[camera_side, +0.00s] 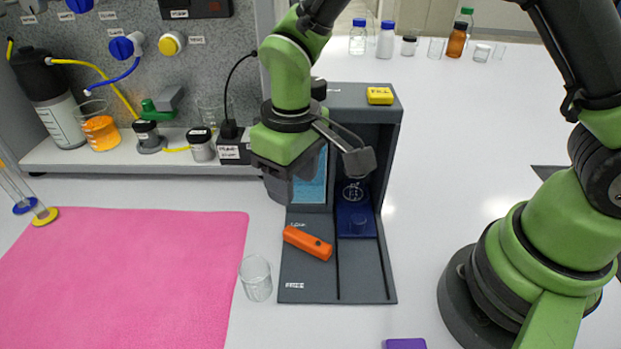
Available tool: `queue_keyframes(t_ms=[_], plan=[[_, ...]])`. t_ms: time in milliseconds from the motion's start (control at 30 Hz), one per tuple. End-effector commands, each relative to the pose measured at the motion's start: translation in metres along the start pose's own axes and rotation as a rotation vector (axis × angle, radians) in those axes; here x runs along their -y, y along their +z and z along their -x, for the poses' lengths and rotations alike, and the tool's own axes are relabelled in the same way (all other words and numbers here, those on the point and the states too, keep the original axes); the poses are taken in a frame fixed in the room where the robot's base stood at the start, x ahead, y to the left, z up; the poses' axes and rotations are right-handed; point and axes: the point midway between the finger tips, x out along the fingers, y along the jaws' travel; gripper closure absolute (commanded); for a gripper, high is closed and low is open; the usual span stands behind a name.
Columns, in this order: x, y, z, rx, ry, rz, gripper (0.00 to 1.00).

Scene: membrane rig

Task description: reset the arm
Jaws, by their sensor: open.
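My gripper (322,182) hangs in front of the dark grey rig (392,140), over its base plate. Its jaws are open, and I see nothing between them. My green arm rises above it and runs to my base at the right. An orange device (308,243) lies tilted on the left part of the rig's base plate, below the gripper and apart from it.
A clear glass beaker (256,278) stands left of the rig's base, beside a pink mat (120,280). A yellow box (380,96) sits on the rig's top. Bottles (385,40) line the back. A purple object (405,344) lies at the front edge. The table right of the rig is clear.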

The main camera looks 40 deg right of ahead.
Motion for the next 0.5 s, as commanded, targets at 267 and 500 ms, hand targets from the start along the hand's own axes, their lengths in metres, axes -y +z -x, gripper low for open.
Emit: queue_keyframes(t_ms=[267, 500], plan=[[-0.024, 0.021, 0.086, -0.153, -0.060, -0.123, 0.51], [-0.052, 0.073, 0.154, -0.330, -0.118, -0.317, 0.51]])
